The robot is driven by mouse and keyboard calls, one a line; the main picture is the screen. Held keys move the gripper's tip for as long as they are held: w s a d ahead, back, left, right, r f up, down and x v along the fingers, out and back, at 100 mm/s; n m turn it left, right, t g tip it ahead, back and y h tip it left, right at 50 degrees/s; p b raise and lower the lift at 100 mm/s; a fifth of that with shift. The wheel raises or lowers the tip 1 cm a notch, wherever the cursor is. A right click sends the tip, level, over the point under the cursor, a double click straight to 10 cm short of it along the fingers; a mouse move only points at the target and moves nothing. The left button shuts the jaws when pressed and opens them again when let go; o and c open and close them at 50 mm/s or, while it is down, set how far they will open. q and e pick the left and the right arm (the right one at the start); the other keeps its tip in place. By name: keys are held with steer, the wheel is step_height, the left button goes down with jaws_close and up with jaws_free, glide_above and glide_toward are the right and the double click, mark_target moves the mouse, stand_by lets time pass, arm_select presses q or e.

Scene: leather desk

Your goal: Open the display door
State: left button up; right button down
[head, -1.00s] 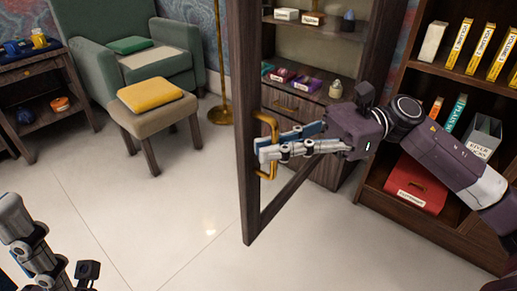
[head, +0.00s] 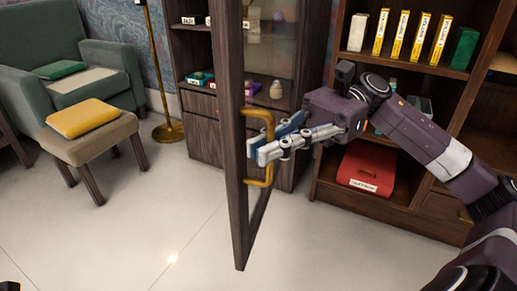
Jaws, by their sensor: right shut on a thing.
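The display door (head: 232,150) is a dark wood frame with a glass pane, standing swung out from the display cabinet (head: 205,125). I see it nearly edge-on, with cabinet shelves showing on both sides of it. A gold, bracket-shaped handle (head: 270,172) sits on the door. My right gripper (head: 256,150) comes in from the right and is shut on the handle at about its middle. The fingers partly hide the handle.
A bookcase (head: 322,165) with yellow books and a red box (head: 368,168) stands at the right. A green armchair (head: 105,60) and a stool with a yellow cushion (head: 82,118) stand at the left. The pale floor (head: 130,235) left of the door is clear.

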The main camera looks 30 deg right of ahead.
steer(key=shift+d+r, duration=0.15)
steer(key=shift+d, duration=0.05)
stand_by(0.3)
steer(key=c, duration=2.3)
jaws_free()
steer(key=shift+c, duration=0.2)
steer(key=shift+s, duration=0.1)
steer(key=w+d, duration=0.1)
steer(key=d, duration=1.1)
steer(key=shift+w, duration=0.35)
